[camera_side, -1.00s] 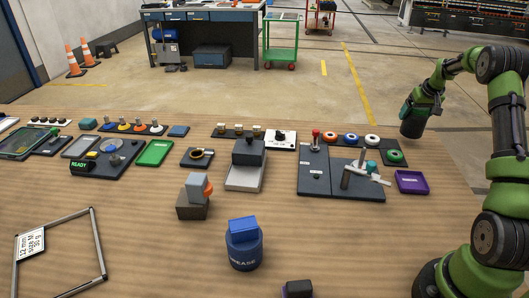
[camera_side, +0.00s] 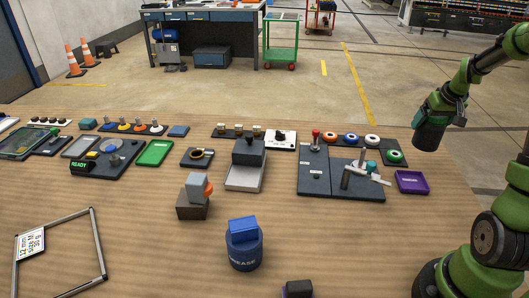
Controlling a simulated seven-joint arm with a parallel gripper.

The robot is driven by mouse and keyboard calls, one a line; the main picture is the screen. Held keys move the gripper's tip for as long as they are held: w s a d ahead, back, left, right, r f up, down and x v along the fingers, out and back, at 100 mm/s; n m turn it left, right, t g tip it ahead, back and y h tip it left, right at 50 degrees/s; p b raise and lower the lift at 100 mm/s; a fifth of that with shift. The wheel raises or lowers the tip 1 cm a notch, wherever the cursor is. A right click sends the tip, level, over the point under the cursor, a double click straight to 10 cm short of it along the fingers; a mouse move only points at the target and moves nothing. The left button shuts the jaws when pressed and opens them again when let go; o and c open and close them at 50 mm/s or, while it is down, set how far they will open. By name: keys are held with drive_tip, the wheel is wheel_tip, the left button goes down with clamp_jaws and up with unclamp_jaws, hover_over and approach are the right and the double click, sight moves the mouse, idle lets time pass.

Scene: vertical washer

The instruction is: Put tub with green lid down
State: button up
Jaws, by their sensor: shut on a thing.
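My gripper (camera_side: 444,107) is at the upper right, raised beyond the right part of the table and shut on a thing. A dark, round tub-like body (camera_side: 431,136) hangs at the end of my arm, slightly tilted, with green at its top. It appears to be the tub with the green lid. The fingers and lid are hard to tell apart from my green and black arm. The dark body is clear of the table.
A blue grease tub (camera_side: 244,251) with a blue lid stands at the front centre of the wooden table (camera_side: 350,245). A thin square frame (camera_side: 100,245) with a label lies at the front left. A purple tray (camera_side: 411,182) lies at the right. The front right tabletop is largely clear.

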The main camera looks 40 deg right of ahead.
wheel_tip(320, 180, up, 5)
drive_tip(key=shift+w+a, duration=0.15)
drive_tip(key=w+a+n+y, duration=0.2)
drive_tip(key=w+a+n, duration=0.3)
drive_tip(key=a, duration=0.6)
drive_tip(key=w+a+n+y, duration=0.2)
drive_tip(key=w+a+n, duration=0.2)
drive_tip(key=a, duration=0.7)
drive_tip(key=s+a+n+g+y, duration=0.1)
drive_tip(key=s+a+n+y, duration=0.2)
drive_tip(key=a+n, duration=1.2)
drive_tip(key=a+f+m, duration=0.1)
drive_tip(key=a+f, duration=0.1)
drive_tip(key=f, duration=0.2)
drive_tip(key=a+f+m, duration=0.2)
drive_tip(key=f, duration=0.3)
drive_tip(key=a+f+m, duration=0.2)
drive_tip(key=f, duration=0.2)
drive_tip(key=shift+s+a+f, duration=0.2)
drive_tip(key=shift+s, duration=0.05)
drive_tip(key=shift+f, duration=0.1)
